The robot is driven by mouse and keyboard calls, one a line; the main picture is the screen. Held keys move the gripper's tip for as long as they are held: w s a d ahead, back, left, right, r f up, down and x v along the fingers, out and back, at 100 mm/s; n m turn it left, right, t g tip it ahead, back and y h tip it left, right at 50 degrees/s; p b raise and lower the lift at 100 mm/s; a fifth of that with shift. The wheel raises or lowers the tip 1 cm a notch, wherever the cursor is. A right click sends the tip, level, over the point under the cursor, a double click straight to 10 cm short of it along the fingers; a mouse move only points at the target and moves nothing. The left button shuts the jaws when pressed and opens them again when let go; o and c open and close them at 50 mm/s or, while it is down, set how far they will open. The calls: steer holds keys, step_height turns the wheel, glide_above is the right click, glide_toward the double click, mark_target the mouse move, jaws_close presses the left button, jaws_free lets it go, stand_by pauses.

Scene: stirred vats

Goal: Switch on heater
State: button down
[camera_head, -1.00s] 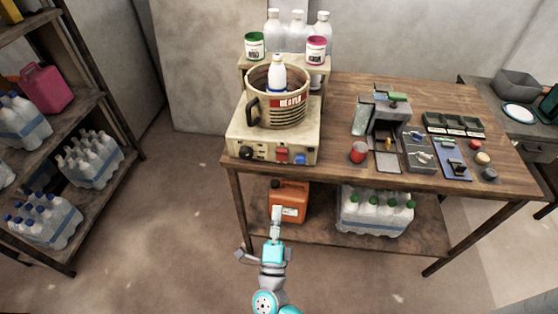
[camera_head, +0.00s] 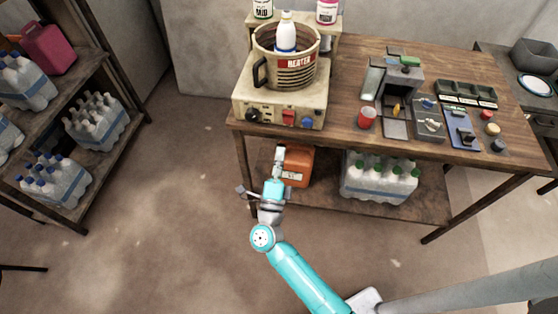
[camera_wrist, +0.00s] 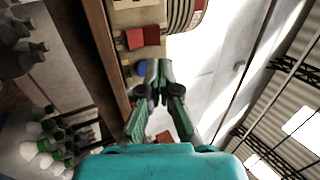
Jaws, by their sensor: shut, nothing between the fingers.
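The heater is a beige box (camera_head: 243,93) on the near left of the wooden table. A ribbed vat (camera_head: 290,72) labelled HEATER stands on it, with a white bottle (camera_head: 286,33) inside. Its front has a black knob (camera_head: 253,115), a red switch (camera_head: 288,117) and a blue control (camera_head: 307,122). My gripper (camera_head: 280,150) is shut and empty, below and apart from the front panel. In the wrist view, my fingertips (camera_wrist: 158,66) appear close to the blue control (camera_wrist: 140,68), with the red switch (camera_wrist: 143,37) beyond. I cannot tell the switch's position.
The table edge (camera_head: 400,148) lies beside my gripper. An orange canister (camera_head: 299,168) and green-capped bottles (camera_head: 380,180) stand on the lower shelf. A red cup (camera_head: 366,117) and small devices (camera_head: 430,118) are right of the heater.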

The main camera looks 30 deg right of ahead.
mark_target(287, 114)
steer(key=x, duration=0.9)
steer(key=shift+w+d+r, duration=0.1)
steer(key=shift+w+d, duration=0.05)
steer(key=shift+w, duration=0.05)
steer(key=shift+w+d+r, duration=0.3)
steer(key=shift+w+r, duration=0.05)
steer(key=shift+s+a, duration=0.1)
